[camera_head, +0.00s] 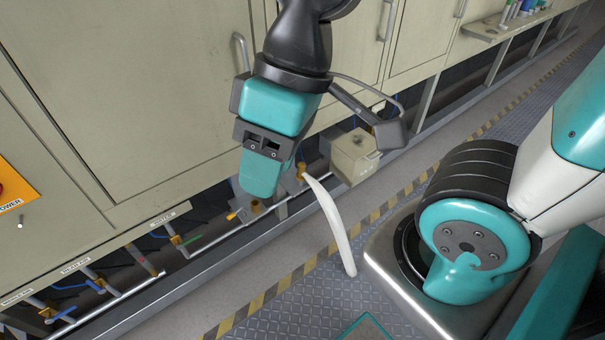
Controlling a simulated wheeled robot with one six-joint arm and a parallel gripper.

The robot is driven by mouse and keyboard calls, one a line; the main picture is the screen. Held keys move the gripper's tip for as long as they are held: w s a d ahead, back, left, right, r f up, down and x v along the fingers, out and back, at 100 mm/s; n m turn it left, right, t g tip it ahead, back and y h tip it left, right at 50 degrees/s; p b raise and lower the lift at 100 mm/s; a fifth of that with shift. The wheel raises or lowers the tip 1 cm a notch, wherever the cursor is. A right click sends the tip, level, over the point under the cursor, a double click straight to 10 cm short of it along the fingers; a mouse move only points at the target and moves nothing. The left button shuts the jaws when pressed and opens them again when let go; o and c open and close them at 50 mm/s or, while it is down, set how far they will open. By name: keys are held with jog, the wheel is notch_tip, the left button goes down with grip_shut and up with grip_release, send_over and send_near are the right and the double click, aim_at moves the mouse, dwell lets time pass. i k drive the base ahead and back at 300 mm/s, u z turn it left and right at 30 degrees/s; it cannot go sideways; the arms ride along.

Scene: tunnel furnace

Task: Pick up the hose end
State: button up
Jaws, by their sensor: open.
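A white hose (331,222) hangs from a brass fitting on the pipework below the cabinets. It curves down to the right, and its lower end (350,270) is over the floor near the yellow-black stripe. My gripper (268,178) is up and to the left of the hose end, pointing down in front of the cabinet. The teal finger overlaps the pipe area in the picture. The gripper is open, and nothing shows between its fingers. The gap between the fingers is mostly hidden from this side. The hose's upper end is close beside the gripper in the picture; I cannot tell the depth between them.
Beige cabinets (130,90) with handles line the left and back. Pipes with valves (175,240) run beneath them. A beige box (355,157) sits right of the gripper. An orange power panel (12,190) is at far left. Patterned floor (300,310) is open in front.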

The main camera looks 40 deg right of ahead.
aim_at(301, 175)
jog(key=u, duration=0.5)
jog(key=k, duration=1.2)
jog(key=z, duration=0.05)
jog(key=i, duration=0.3)
jog(key=z, duration=0.65)
jog(key=i, duration=1.5)
jog(key=u, duration=0.65)
